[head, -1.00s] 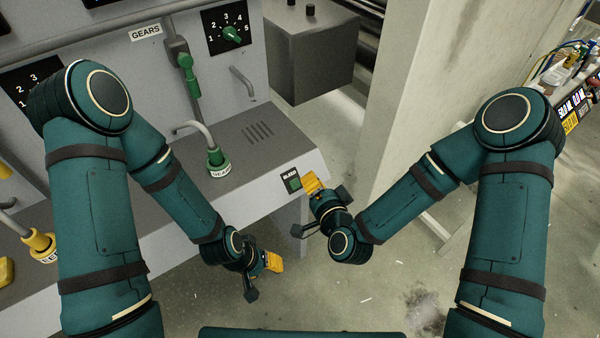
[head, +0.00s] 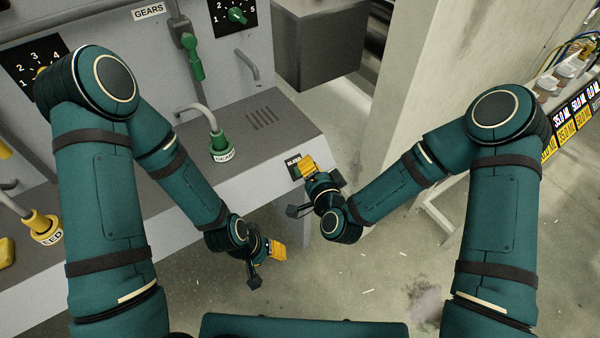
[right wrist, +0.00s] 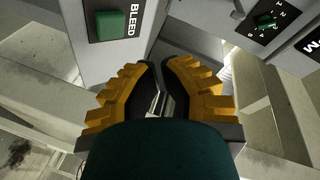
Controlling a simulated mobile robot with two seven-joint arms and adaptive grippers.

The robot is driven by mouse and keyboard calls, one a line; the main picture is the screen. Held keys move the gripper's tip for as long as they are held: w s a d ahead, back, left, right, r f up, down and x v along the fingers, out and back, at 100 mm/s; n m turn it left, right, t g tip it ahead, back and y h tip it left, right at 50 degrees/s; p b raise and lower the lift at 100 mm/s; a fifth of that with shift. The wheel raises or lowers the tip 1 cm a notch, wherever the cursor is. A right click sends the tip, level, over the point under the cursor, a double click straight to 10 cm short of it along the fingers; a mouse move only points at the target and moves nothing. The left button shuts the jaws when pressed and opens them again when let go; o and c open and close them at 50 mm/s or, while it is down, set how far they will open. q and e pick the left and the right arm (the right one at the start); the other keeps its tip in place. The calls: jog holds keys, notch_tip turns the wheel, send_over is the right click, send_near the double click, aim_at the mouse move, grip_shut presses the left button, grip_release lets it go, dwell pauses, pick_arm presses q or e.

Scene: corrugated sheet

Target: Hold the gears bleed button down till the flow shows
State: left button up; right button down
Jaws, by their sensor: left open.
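The gears bleed button is a green square on a dark plate marked BLEED. It shows uncovered in the right wrist view (right wrist: 109,25), up and left of my fingertips. My left gripper (head: 279,250) is open and empty, low in front of the bench. The green gears fitting (head: 220,144) stands under a bent grey pipe; no flow is visible.
A GEARS dial (head: 237,15) and a green-handled lever (head: 194,60) are on the back panel. A yellow FEED fitting (head: 42,226) is at the left. A grey box (head: 320,45) and a concrete pillar (head: 425,80) stand beyond the bench. Lit displays (head: 573,120) are far right.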

jog(key=shift+w+a+f+b, duration=0.4)
jog(key=shift+w+f+b, duration=0.15)
jog(key=shift+f, duration=0.1)
jog(key=shift+w+a+f+b, duration=0.4)
jog(key=shift+w+f+b, duration=0.1)
jog(key=shift+f, duration=0.15)
dwell(0.6)
jog(key=shift+w+a+f+b, duration=0.25)
jog(key=shift+f+b, duration=0.1)
jog(key=shift+b, duration=0.15)
jog(key=shift+w+a+f+b, duration=0.1)
jog(key=shift+w+f+b, duration=0.15)
jog(key=shift+b, duration=0.1)
dwell(0.6)
jog(key=shift+s+r, duration=0.1)
dwell(2.8)
jog(key=shift+s+d+r, duration=0.35)
jog(key=shift+s+r, duration=0.05)
jog(key=shift+r, duration=0.1)
jog(key=shift+p, duration=0.3)
jog(key=shift+s+d+r+p, duration=0.45)
jog(key=shift+s+d+r, duration=0.1)
jog(key=shift+s+r, duration=0.3)
jog(key=shift+s+d+r+p, duration=0.5)
jog(key=shift+s+r, duration=0.1)
jog(key=shift+r, duration=0.35)
